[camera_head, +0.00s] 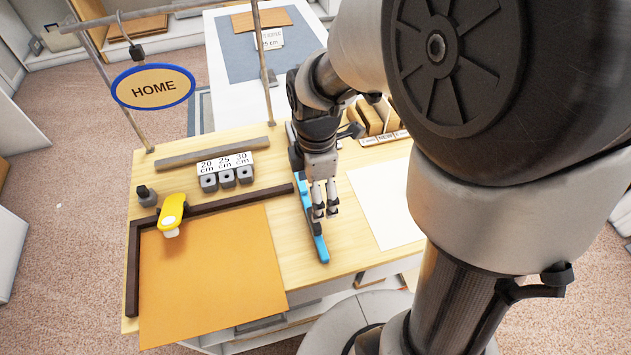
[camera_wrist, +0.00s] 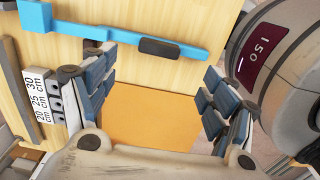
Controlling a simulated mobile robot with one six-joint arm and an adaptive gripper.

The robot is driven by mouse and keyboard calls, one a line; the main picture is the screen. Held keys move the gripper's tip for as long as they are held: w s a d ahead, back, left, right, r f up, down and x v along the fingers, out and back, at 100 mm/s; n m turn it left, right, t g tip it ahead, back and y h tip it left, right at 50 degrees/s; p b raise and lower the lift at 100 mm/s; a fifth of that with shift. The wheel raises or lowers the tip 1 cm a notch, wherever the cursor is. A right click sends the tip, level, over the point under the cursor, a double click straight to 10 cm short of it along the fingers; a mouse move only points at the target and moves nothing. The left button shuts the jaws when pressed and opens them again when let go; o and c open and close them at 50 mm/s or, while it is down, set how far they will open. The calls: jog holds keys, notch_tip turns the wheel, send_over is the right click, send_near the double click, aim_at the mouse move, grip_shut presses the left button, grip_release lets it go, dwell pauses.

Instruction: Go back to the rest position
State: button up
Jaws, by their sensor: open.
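My gripper (camera_head: 325,210) is over the wooden worktable, its fingers pointing down beside the blue bar. In the wrist view its two padded fingers (camera_wrist: 160,100) are wide apart with nothing between them. The long blue bar (camera_head: 318,246) lies on the table, partly hidden by my gripper and wrist. It also shows in the wrist view (camera_wrist: 100,32), with a black grip on it. I cannot tell the gripper's height above the table. An orange-brown sheet (camera_head: 210,275) lies at the front left, against a dark L-shaped fence (camera_head: 230,202). It shows beyond the fingers in the wrist view (camera_wrist: 150,115).
A yellow tool (camera_head: 172,212) stands at the fence. Three grey blocks (camera_head: 227,178) sit under a 20, 25, 30 cm label. A HOME sign (camera_head: 153,87) hangs from a frame. A white sheet (camera_head: 385,205) lies right of my gripper, near upright brown pieces (camera_head: 370,118).

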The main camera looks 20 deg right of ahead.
jog(key=shift+r, duration=0.95)
jog(key=s+r+m+t, duration=0.4)
jog(key=s+r+m, duration=0.7)
jog(key=m, duration=0.6)
jog(key=s, duration=0.2)
jog(key=shift+s+d+r+m+t, duration=0.25)
jog(key=shift+s+d+m+t, duration=0.05)
jog(key=shift+d, duration=0.05)
